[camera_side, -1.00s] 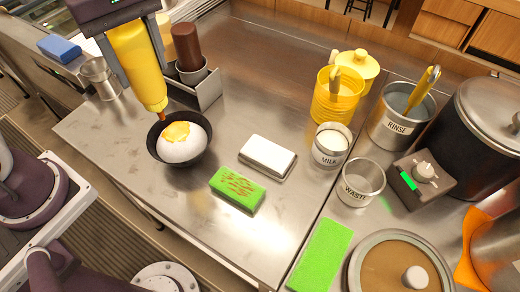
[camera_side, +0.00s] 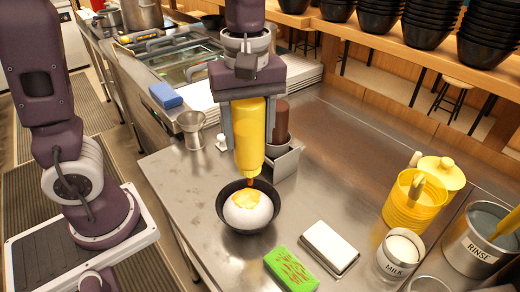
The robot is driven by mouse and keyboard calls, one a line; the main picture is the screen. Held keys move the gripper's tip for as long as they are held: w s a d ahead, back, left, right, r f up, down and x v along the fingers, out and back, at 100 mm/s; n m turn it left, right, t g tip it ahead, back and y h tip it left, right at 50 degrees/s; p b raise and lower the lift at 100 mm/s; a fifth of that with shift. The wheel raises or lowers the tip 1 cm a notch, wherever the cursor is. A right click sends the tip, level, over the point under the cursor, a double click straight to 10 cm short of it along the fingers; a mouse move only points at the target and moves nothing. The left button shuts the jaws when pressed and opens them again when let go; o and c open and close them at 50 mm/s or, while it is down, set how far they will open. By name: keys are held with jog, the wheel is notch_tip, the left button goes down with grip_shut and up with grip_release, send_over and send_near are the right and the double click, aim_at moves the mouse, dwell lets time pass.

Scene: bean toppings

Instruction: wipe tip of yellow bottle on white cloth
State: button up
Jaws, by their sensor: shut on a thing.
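My gripper (camera_side: 249,138) is shut on the yellow bottle (camera_side: 249,118). The bottle hangs upside down, roughly vertical, with its orange-red tip (camera_side: 250,182) pointing down over the black bowl (camera_side: 222,212). The bowl holds a white mound (camera_side: 248,214) with yellow sauce on top. The tip is at or just above the far part of the sauce; I cannot tell if it touches. The white cloth (camera_side: 328,243) lies as a flat block on a small metal tray, right of the bowl and apart from the bottle.
A brown bottle (camera_side: 281,122) stands in a metal holder behind the yellow one. The milk cup (camera_side: 400,252), yellow pot (camera_side: 414,203) and rinse container (camera_side: 476,240) stand at right. The steel counter behind the cloth is clear.

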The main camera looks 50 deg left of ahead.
jog(key=w+d+f+m, duration=0.3)
jog(key=w+d+f, duration=0.1)
jog(key=d, duration=0.6)
jog(key=w+d+f+m, duration=0.2)
jog(key=w+d+f, duration=0.25)
jog(key=d, duration=0.55)
jog(key=a, duration=0.5)
jog(key=shift+a+f, duration=0.1)
jog(key=shift+a, duration=0.25)
jog(key=shift+f, duration=0.8)
jog(key=shift+s+d, duration=0.1)
jog(key=shift+d, duration=2.55)
jog(key=shift+r, duration=0.1)
jog(key=shift+r, duration=2.95)
